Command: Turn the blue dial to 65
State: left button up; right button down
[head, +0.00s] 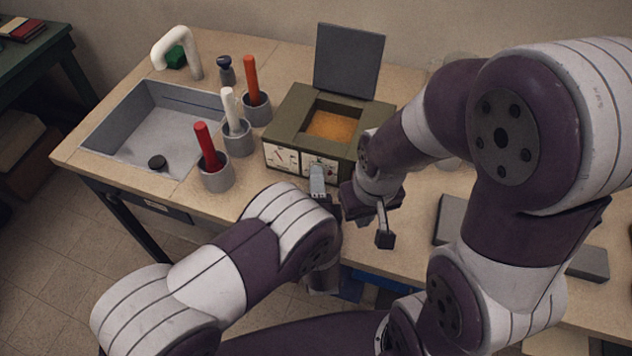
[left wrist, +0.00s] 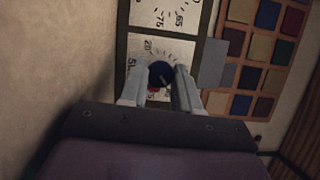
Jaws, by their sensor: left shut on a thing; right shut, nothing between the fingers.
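The blue dial (left wrist: 161,74) sits on a white scale panel (left wrist: 150,50) in the left wrist view. The fingers of my left gripper (left wrist: 163,82) lie on both sides of it and are shut on it. The number 20 shows on the panel; the fingers cover part of the scale, and I cannot read the dial's setting. In the head view my left gripper (head: 318,180) is at the right panel of the olive box (head: 283,122), hiding the dial. My right gripper (head: 384,237) is shut and empty, right of the box's front.
The box has an open lid (head: 348,60) and an orange filling (head: 331,126). A second scale panel (head: 281,157) is on its left front. A sink (head: 150,125) and several grey cups with coloured handles stand left. A grey block (head: 452,218) lies right.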

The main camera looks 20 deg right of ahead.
dwell(0.5)
pick_arm(q)
jog(key=o, duration=1.1)
jog(key=shift+s+d, duration=0.1)
jog(key=shift+c, duration=0.2)
